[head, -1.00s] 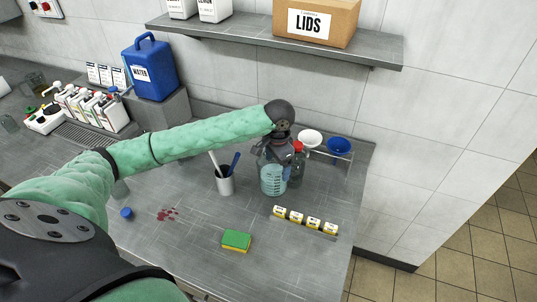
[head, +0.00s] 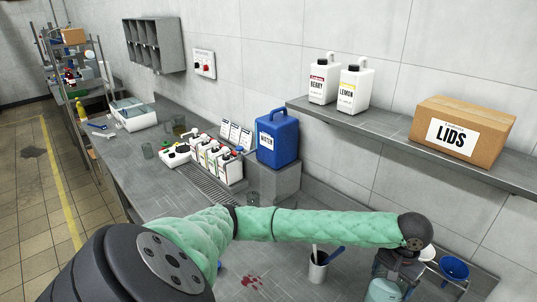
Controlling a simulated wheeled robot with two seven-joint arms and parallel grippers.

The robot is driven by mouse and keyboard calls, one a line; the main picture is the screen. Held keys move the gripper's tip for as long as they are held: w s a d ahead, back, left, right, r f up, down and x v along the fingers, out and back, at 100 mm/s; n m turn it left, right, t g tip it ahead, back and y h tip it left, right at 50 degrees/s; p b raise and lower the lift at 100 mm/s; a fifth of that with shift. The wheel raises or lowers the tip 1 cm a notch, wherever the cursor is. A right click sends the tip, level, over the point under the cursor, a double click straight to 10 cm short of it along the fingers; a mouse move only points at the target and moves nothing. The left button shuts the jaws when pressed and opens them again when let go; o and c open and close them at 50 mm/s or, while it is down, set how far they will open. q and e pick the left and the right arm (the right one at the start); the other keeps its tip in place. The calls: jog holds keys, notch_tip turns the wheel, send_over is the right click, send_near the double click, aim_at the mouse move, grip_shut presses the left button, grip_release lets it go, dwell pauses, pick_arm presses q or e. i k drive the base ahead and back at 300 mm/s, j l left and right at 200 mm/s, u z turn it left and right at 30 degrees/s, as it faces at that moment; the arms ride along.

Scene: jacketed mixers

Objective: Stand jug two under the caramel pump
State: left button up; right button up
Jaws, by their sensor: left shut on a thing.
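My left gripper (head: 392,272) is at the lower right in the head view, at the end of the green-sleeved arm. It points down and is shut on a clear jug with pale teal contents (head: 382,291). The jug's lower part is cut off by the frame edge, and I cannot read a number on it or tell if it touches the counter. A row of white pump bottles (head: 215,158) stands behind a drip grate (head: 208,187) at the middle left. Their labels are too small to read, so I cannot tell which is caramel. My right gripper is not in view.
A blue water container (head: 277,138) stands on a grey block (head: 275,183) right of the pumps. A cup with utensils (head: 318,266) stands left of the jug. Clear glasses (head: 253,199) stand by the block. A red spill (head: 252,281) lies on the counter. A shelf (head: 400,135) hangs above.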

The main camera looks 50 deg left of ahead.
aim_at(206, 197)
jog(key=k+j+u, duration=0.1)
jog(key=j, duration=0.2)
jog(key=k+j+u, duration=0.1)
jog(key=j, duration=0.25)
jog(key=k+j+u, duration=0.1)
jog(key=k+j, duration=0.15)
jog(key=k+j+u, duration=0.1)
jog(key=j, duration=0.3)
jog(key=k+j, duration=0.1)
jog(key=j, duration=0.25)
jog(key=j+u, duration=0.45)
jog(key=j, duration=0.45)
jog(key=i+l, duration=0.3)
jog(key=i, duration=0.15)
